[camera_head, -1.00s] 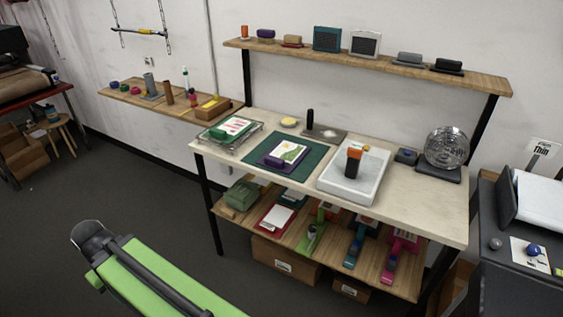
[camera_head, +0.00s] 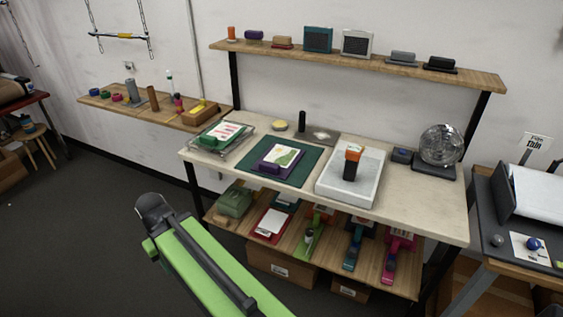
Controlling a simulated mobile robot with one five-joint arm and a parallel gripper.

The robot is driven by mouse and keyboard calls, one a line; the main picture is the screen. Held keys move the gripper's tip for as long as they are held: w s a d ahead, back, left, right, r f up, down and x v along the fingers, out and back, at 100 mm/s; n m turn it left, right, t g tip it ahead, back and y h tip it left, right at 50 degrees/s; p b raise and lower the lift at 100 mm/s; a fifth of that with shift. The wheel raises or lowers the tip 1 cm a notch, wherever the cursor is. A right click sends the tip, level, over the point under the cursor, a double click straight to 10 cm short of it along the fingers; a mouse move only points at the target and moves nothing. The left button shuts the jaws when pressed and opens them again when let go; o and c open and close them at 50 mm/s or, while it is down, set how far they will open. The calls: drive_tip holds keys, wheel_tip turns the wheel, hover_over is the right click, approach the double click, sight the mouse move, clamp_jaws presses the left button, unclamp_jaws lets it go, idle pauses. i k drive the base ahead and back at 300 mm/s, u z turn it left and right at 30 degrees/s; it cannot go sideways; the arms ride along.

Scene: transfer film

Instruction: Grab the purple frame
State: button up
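The purple frame (camera_head: 268,167) lies on the green mat (camera_head: 302,171) on the workbench, left of its middle. It surrounds a white sheet with a green print (camera_head: 283,155), and its purple front edge shows best. Nothing of mine touches it. My green and dark grey arm reaches up from the bottom of the picture, in front of the bench and well short of the frame. I see no gripper fingers on it.
On the bench (camera_head: 425,205) stand a wire tray (camera_head: 203,141) at left, a white slab (camera_head: 363,187) with an orange-topped black object (camera_head: 352,163) at right, and a wire globe (camera_head: 441,145). A wooden shelf (camera_head: 475,80) runs above. Dark floor (camera_head: 90,215) is clear at left.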

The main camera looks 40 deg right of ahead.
sight(279, 160)
drive_tip(key=i, duration=0.95)
drive_tip(key=u, duration=0.05)
